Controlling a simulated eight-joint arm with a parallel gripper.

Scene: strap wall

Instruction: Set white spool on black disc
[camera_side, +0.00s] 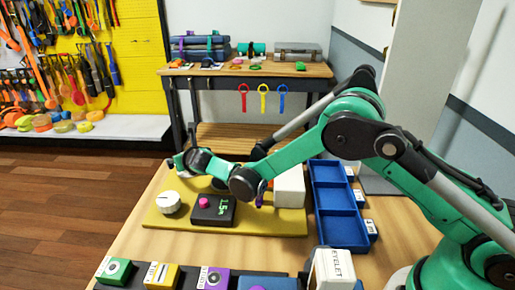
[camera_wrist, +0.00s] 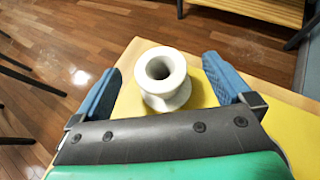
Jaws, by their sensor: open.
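The white spool (camera_wrist: 163,78) stands upright in the wrist view, its hollow top facing the camera, near a corner of the yellow mat (camera_wrist: 203,92). My gripper (camera_wrist: 168,78) is open, with one blue finger on each side of the spool and visible gaps between. In the side view my gripper (camera_side: 184,163) is low over the far left part of the mat, and the spool is mostly hidden there. A dark round shape (camera_side: 219,185), perhaps the black disc, shows partly behind my arm in the side view.
On the mat are a white round dial (camera_side: 168,203), a black box with a pink knob (camera_side: 213,210) and a white block (camera_side: 289,187). A blue compartment tray (camera_side: 340,205) stands right of the mat. Coloured boxes (camera_side: 160,275) line the front edge.

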